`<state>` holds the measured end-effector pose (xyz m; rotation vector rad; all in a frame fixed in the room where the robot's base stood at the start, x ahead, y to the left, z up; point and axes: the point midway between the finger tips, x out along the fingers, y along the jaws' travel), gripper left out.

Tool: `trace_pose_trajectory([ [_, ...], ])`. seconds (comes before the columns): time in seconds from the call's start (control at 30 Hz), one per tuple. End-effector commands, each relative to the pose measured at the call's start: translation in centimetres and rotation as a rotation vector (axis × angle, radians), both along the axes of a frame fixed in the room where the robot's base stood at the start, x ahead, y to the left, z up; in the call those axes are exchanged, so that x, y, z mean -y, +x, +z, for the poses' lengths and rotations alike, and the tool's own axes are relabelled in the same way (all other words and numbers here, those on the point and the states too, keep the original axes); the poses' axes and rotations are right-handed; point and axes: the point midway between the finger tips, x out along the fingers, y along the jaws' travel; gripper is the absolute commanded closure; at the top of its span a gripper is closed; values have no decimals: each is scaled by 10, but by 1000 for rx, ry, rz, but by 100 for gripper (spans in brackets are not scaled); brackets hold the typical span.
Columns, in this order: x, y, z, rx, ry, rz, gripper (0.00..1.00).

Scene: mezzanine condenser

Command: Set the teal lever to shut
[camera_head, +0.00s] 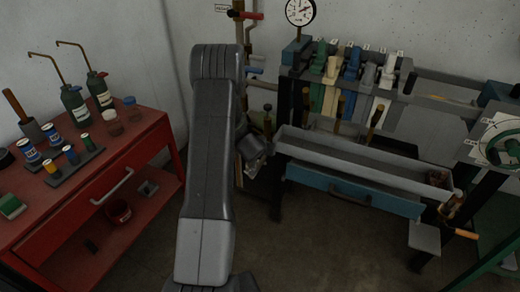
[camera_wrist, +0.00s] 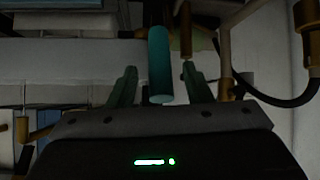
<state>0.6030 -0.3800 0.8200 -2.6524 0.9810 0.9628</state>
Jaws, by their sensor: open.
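A teal cylindrical handle, which looks like the teal lever (camera_wrist: 159,65), stands in the middle of the wrist view. Its near end lies between the fingers of my gripper (camera_wrist: 160,88), which are apart with a gap on each side of the handle. The lever's mount is not clear in the dark picture. In the head view my arm covers the middle left, and the fingers are hidden. A small bluish handle (camera_head: 254,70) shows on the upright pipe there; I cannot tell if it is the same lever.
A brown rod (camera_wrist: 186,30) is close to the right finger. A dark hose (camera_wrist: 285,100) curves at the right. In the head view, a red bench (camera_head: 150,142) with bottles stands left, a grey trough (camera_head: 350,155) right, and a red handle (camera_head: 247,15) above. Floor between is clear.

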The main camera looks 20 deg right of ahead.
Motion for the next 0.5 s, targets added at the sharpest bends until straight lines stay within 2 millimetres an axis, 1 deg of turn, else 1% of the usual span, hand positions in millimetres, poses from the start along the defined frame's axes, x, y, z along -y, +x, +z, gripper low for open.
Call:
trace_pose_trajectory([
  [0.3, -33, -35, 39, 1, 0, 1, 55],
  [0.5, -49, -53, 58, 1, 0, 2, 55],
])
